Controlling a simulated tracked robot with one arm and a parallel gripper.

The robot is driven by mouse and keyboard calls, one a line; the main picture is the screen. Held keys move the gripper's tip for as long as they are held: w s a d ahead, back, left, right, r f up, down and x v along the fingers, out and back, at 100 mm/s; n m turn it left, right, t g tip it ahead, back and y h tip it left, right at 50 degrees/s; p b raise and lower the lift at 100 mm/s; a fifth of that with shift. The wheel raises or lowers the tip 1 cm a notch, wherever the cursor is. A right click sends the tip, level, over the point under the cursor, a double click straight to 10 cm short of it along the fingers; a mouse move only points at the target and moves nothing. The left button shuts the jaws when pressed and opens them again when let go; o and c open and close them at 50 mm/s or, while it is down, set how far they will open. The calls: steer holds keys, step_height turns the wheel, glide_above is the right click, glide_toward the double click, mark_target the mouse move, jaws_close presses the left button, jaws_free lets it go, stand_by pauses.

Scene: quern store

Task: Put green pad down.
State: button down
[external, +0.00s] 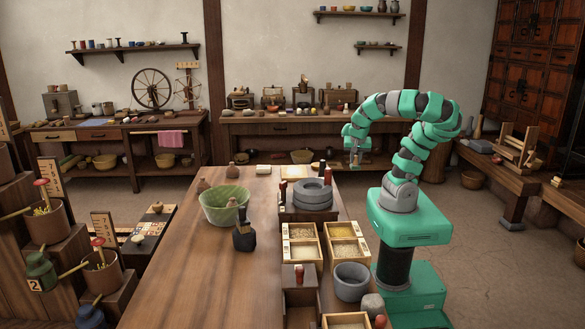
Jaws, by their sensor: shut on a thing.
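My gripper (355,163) points down at the end of my green arm, off the right side of the wooden table (180,265) and near its far end in the picture. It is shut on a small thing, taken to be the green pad. The pad is too small, and too close in colour to my arm, to make out its outline. I see no other green pad on the table. I cannot tell the gripper's exact height over what lies below it.
The table's left and front parts are bare. A back bench (240,128) with wares runs along the wall.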

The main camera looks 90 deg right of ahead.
steer(key=w+a+r+n+t+p, duration=0.1)
steer(key=w+a+r+n+p, duration=0.35)
steer(key=a, duration=0.65)
steer(key=w+a+r+n+t+y+p, duration=0.1)
steer(key=w+a+r+n+p, duration=0.1)
steer(key=w+a+r+p, duration=0.7)
steer(key=w+a+r+n+t+p, duration=0.2)
steer(key=w+a+r+n+p, duration=0.3)
steer(key=a, duration=0.8)
steer(key=w+a+f+n+y+b, duration=0.1)
steer(key=w+a+f+n, duration=0.15)
steer(key=w+a, duration=0.5)
steer(key=w+a+f+n+t+y+b, duration=0.1)
steer(key=w+a+f+n+b, duration=0.2)
steer(key=a, duration=0.7)
steer(key=w+a+f+n+y, duration=0.1)
steer(key=w+a+f, duration=0.2)
steer(key=w+a, duration=0.45)
steer(key=w+a+f+b, duration=0.1)
steer(key=f, duration=0.4)
steer(key=w+a+f, duration=0.1)
steer(key=f, duration=0.4)
steer(key=w+a+f+b, duration=0.1)
steer(key=a+f, duration=0.1)
steer(key=f, duration=0.2)
steer(key=shift+w+f+b, duration=0.35)
steer(key=shift+w+f, duration=0.05)
